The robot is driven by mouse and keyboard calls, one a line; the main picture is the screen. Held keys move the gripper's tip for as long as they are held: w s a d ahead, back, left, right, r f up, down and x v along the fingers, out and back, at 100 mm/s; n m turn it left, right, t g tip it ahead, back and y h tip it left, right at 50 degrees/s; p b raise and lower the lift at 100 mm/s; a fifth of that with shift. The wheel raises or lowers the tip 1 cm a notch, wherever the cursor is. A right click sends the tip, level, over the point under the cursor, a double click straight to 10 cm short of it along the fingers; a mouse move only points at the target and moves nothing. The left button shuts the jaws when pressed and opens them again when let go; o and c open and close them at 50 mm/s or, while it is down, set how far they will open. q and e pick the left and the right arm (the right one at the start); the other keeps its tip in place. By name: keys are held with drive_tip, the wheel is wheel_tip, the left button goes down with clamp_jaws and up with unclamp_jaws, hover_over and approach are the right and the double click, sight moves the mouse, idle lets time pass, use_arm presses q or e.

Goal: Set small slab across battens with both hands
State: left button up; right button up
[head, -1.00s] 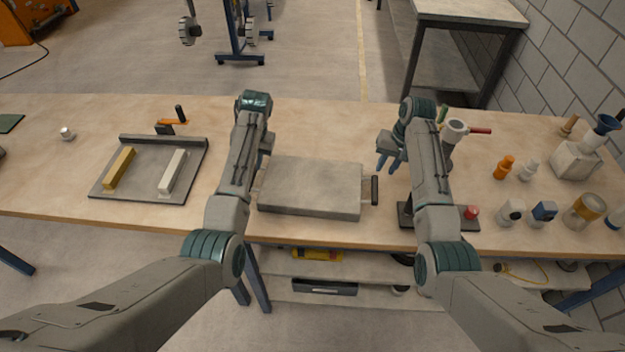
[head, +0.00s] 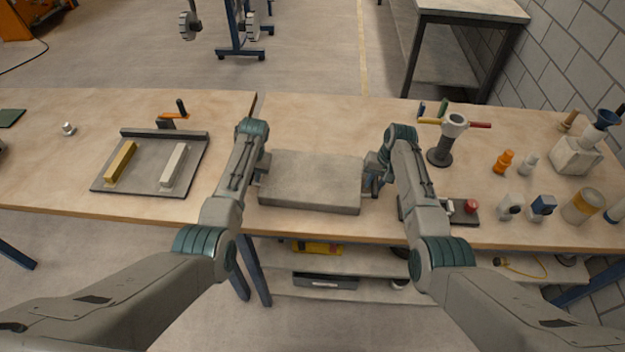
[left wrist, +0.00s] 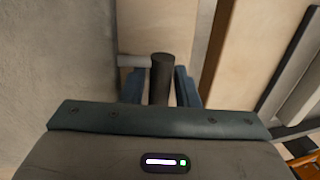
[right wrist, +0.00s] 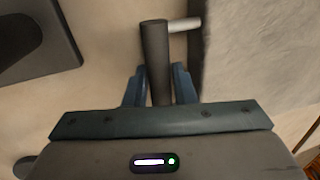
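The small grey slab (head: 310,180) lies flat on the bench between my arms. It has a dark bar handle on a pale stub at each end. Two battens, one yellow (head: 121,162) and one white (head: 174,166), lie apart on a dark tray (head: 146,180) at the left. My left gripper (left wrist: 160,88) is open, its fingers either side of the slab's left handle (left wrist: 161,72), with a gap showing. My right gripper (right wrist: 158,88) is open, its fingers either side of the right handle (right wrist: 154,55). In the head view, my arms mostly hide both handles.
The tray has a raised back edge, with an orange clamp (head: 173,116) behind it. A dark plate with a red knob (head: 471,206) lies right of the slab, near my right arm. A stand (head: 440,152) and several bottles occupy the right. The bench behind the slab is clear.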

use_arm(q)
drive_tip(key=shift+f, duration=0.2)
use_arm(e)
drive_tip(key=shift+f, duration=0.2)
use_arm(q)
drive_tip(key=shift+r, duration=0.1)
clamp_jaws()
use_arm(e)
clamp_jaws()
drive_tip(key=shift+r, duration=0.1)
idle(0.7)
